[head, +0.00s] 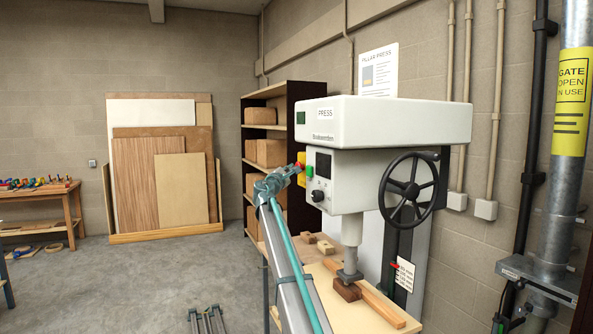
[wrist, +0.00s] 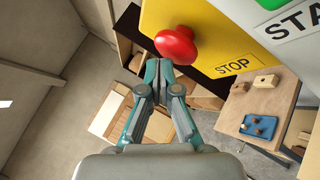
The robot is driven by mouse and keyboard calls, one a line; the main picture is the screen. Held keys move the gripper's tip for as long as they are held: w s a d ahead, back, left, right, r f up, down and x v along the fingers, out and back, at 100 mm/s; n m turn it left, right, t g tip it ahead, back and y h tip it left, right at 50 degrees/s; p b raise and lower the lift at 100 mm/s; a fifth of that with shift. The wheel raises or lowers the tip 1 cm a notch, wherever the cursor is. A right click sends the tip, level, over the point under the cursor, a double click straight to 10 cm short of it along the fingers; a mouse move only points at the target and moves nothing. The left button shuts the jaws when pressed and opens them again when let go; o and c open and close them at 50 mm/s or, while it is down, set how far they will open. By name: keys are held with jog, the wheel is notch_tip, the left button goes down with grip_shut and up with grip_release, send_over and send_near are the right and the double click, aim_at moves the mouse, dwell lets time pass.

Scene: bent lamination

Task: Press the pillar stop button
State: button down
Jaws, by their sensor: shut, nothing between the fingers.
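The red mushroom-shaped stop button (wrist: 176,46) stands out from a yellow plate (wrist: 225,35) marked STOP in the wrist view. In the head view the red button (head: 299,166) and the edge of the yellow plate (head: 302,157) show at the left side of the pillar press (head: 380,120). My gripper (wrist: 159,66) is shut and empty. Its tips lie at the lower left edge of the button in the wrist view. I cannot tell whether they touch it. In the head view my gripper (head: 288,172) is close to the button, and the arm reaches up from below.
A green button (head: 309,170) and a black knob (head: 317,196) are near the stop button. The handwheel (head: 409,188) is on the press's right. A wood strip (head: 370,297) lies on the press table. A shelf with boxes (head: 270,151) stands behind. Open floor lies left.

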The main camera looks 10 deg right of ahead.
jog(key=shift+s+a, duration=0.1)
jog(key=shift+a, duration=0.25)
jog(key=a, duration=0.2)
jog(key=s+a+b, duration=0.1)
jog(key=a, duration=0.2)
dwell(0.5)
dwell(0.4)
